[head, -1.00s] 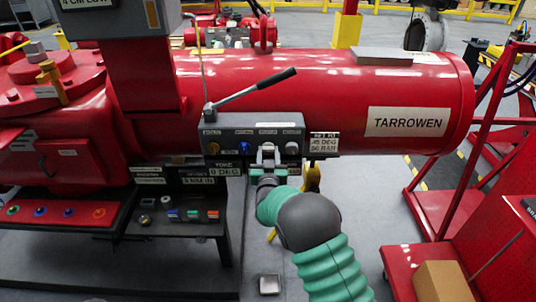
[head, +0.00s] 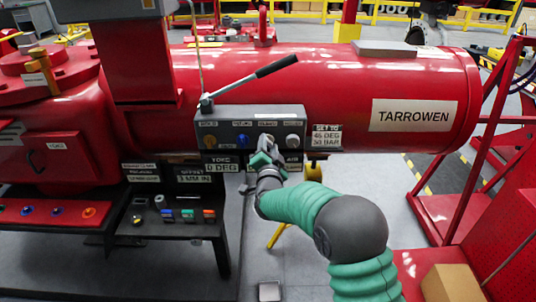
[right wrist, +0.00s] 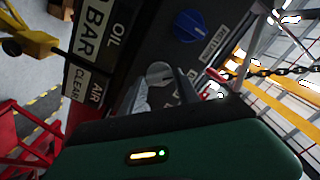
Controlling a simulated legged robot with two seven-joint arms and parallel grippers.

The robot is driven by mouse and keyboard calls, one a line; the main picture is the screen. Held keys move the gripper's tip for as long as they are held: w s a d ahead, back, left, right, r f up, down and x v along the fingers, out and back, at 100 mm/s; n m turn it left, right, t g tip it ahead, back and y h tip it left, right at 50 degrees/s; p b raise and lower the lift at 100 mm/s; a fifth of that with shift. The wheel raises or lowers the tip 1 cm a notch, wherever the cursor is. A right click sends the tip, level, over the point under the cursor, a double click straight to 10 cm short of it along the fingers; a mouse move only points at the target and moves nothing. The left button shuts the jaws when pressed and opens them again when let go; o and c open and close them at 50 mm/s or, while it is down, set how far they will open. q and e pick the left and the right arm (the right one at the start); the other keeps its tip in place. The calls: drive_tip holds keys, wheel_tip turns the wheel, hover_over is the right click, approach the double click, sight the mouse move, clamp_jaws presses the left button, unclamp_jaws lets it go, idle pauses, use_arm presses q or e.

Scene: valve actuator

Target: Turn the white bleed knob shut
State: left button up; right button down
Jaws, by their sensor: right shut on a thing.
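The white bleed knob (head: 266,138) is the third from the left on the grey control panel (head: 230,116) on the red actuator. My right gripper (head: 265,149) is at this knob, reaching up from below, and is shut on it. In the right wrist view the pale round knob (right wrist: 160,73) shows between my fingers, partly covered by them. The blue knob (right wrist: 188,25) is just beyond it. The knob's label and exact angle cannot be read. My left gripper is not in view.
A paler grey knob (head: 292,140) sits close to the right of my gripper, and a blue knob (head: 242,140) to its left. A lever with a black handle (head: 276,66) rises above the panel. A table with small coloured parts (head: 175,222) stands lower left.

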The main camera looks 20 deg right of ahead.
drive_tip(key=m+b, duration=0.2)
drive_tip(key=f+m+b, duration=0.1)
drive_tip(key=m+b, duration=0.1)
drive_tip(key=shift+r+m+b, duration=0.1)
drive_tip(key=shift+m+b, duration=1.55)
drive_tip(key=shift+m, duration=0.25)
drive_tip(key=c, duration=0.9)
unclamp_jaws()
drive_tip(key=shift+d+r, duration=0.1)
